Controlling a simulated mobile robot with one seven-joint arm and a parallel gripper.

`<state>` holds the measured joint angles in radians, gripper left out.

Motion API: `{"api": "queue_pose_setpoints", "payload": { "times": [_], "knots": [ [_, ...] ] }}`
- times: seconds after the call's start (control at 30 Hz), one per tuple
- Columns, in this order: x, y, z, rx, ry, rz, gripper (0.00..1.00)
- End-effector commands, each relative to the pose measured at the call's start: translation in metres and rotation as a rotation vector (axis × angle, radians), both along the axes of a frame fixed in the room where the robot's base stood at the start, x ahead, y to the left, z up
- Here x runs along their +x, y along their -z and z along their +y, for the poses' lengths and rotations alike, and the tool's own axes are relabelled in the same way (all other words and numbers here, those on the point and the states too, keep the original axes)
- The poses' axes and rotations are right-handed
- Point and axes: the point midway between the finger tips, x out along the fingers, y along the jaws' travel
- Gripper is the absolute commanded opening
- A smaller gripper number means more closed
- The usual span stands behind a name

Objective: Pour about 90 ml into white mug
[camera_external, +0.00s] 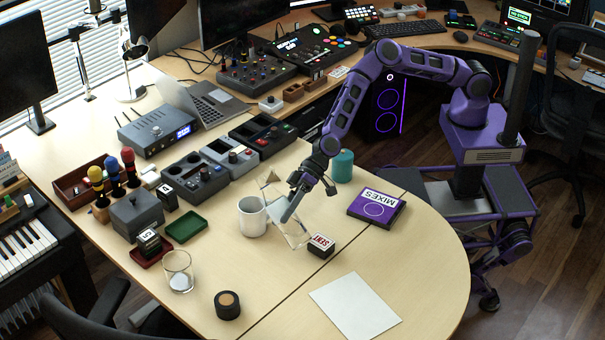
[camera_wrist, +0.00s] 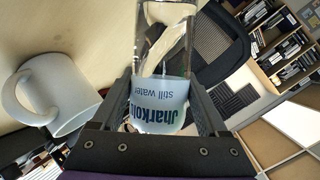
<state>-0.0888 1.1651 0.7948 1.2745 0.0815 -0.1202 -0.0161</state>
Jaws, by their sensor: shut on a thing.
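The white mug (camera_external: 252,217) stands upright on the light wood desk; in the wrist view it lies at the left (camera_wrist: 62,95), its handle toward me. My gripper (camera_external: 292,207) is shut around a clear bottle (camera_external: 296,232) just right of the mug. In the wrist view the bottle (camera_wrist: 163,55) is between my fingers, with a pale blue "still water" label upside down. Liquid seems to show inside, its line slanting. I see no clear stream; the mug's inside is too small to judge.
A black block with a white label (camera_external: 321,246) stands close right of the bottle. A purple "MIXES" case (camera_external: 376,207), teal canister (camera_external: 343,166), drinking glass (camera_external: 178,271), dark round jar (camera_external: 227,305) and green tray (camera_external: 187,227) surround it. Paper (camera_external: 355,306) lies in front.

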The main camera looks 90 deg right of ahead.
Motion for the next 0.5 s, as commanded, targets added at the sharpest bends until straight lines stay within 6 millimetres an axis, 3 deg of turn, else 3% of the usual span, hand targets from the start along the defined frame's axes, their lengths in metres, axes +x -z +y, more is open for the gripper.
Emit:
{"api": "queue_pose_setpoints", "payload": {
  "times": [0.4, 0.5],
  "knots": [
    [0.005, -0.013, -0.003, -0.216, -0.002, -0.214, 0.00],
    [0.005, 0.009, -0.004, -0.266, -0.003, -0.259, 0.00]
  ]
}}
